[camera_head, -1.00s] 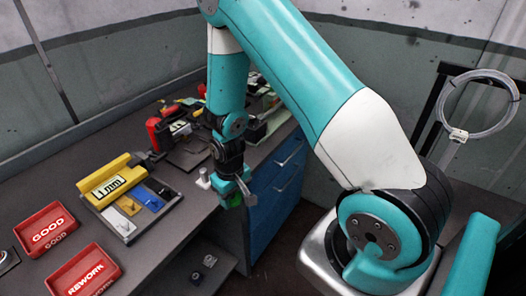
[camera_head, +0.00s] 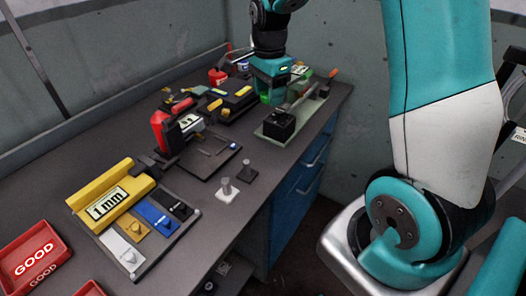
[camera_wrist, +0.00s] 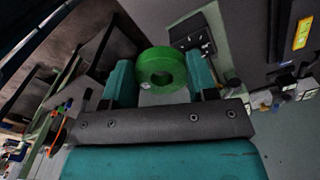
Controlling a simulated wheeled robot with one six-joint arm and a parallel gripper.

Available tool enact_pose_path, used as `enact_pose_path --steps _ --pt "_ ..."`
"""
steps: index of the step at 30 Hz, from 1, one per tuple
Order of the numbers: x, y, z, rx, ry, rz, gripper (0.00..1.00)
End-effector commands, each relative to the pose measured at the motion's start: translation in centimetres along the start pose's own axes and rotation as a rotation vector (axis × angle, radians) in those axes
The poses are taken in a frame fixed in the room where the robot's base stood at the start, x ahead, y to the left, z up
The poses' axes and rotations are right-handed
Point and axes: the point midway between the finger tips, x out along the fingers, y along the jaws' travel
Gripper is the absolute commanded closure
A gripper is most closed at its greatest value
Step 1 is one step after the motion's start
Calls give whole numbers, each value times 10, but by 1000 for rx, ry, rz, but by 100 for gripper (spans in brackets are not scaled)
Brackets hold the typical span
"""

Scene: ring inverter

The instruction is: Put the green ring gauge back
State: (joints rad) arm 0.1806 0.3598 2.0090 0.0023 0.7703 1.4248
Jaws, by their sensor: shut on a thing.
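The green ring gauge (camera_wrist: 161,69) is held between the two teal fingers of my gripper (camera_head: 270,94) in the wrist view, with its hole facing the camera. My gripper is shut on it. In the head view my gripper is over the far end of the bench (camera_head: 207,190), and only a little green shows at its tip. I cannot tell how high the ring is above the bench. Two small pegs stand on the bench, one on a white base (camera_head: 227,190) and one on a dark base (camera_head: 248,172).
A grey fixture with a black block (camera_head: 281,125) and a long rod lies close to my gripper. A red and black gauge (camera_head: 165,132), a yellow 1 mm block (camera_head: 110,193) and a red GOOD tray (camera_head: 35,251) are nearer. The bench's right edge drops to blue drawers (camera_head: 290,205).

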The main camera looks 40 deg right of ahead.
Motion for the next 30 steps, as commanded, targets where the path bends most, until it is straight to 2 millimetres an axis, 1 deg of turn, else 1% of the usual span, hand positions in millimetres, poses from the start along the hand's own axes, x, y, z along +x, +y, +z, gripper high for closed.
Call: enact_pose_path --steps 2,12,15,18,23,27,30 --pt "14 2 -1 13 -1 8 75" --pt "108 3 -3 14 -1 10 75" --pt "131 3 -3 12 -1 8 75" --pt "147 2 -2 11 -1 6 75" --pt "160 2 -1 9 -1 4 75" --pt "181 2 0 8 -1 5 75" --pt "192 2 0 8 0 3 75"
